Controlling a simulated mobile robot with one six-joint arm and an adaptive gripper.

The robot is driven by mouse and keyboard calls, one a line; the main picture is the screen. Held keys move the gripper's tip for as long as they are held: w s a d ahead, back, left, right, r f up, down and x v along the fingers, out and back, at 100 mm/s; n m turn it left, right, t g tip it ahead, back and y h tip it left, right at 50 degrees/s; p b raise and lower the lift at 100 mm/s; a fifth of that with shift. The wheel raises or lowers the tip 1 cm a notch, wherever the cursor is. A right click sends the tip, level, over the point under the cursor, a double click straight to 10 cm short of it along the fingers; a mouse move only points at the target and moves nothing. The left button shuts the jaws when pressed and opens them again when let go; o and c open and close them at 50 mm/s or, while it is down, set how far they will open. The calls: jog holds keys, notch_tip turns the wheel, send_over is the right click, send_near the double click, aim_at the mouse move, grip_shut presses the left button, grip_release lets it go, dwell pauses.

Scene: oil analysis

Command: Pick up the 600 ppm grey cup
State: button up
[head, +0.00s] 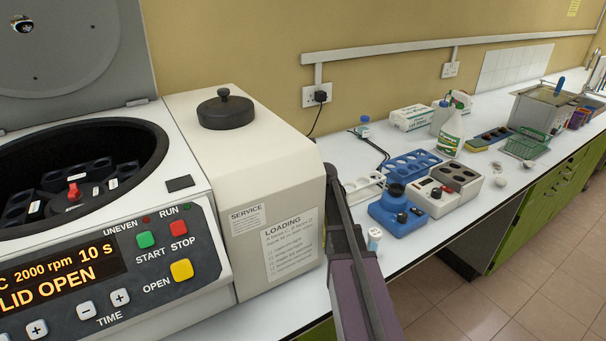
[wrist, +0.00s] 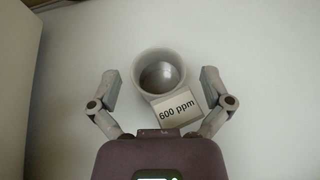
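The grey cup (wrist: 161,72) shows in the wrist view with its open top toward the camera. A white label reading "600 ppm" (wrist: 176,109) is on its near side. My gripper (wrist: 161,85) is open, with one finger on each side of the cup and a gap visible at both sides.
The centrifuge (head: 190,235) stands at the left with its lid open and display reading "LID OPEN". Right of my arm are a small white-capped vial (head: 374,239), a blue device (head: 400,212), a blue rack (head: 412,164) and a spray bottle (head: 452,130). The bench's front edge is close.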

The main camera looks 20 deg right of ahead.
jog(key=c, duration=1)
jog(key=shift+o, duration=0.2)
jog(key=shift+r, duration=0.15)
jog(key=shift+r+p, duration=0.1)
jog(key=shift+p, duration=0.2)
jog(key=shift+c, duration=0.6)
notch_tip(320, 180, up, 3)
jog(key=p, duration=0.3)
jog(key=shift+r, duration=0.15)
jog(key=s+a+r+p, duration=0.1)
jog(key=s, duration=1.5)
jog(key=shift+a+r, duration=0.1)
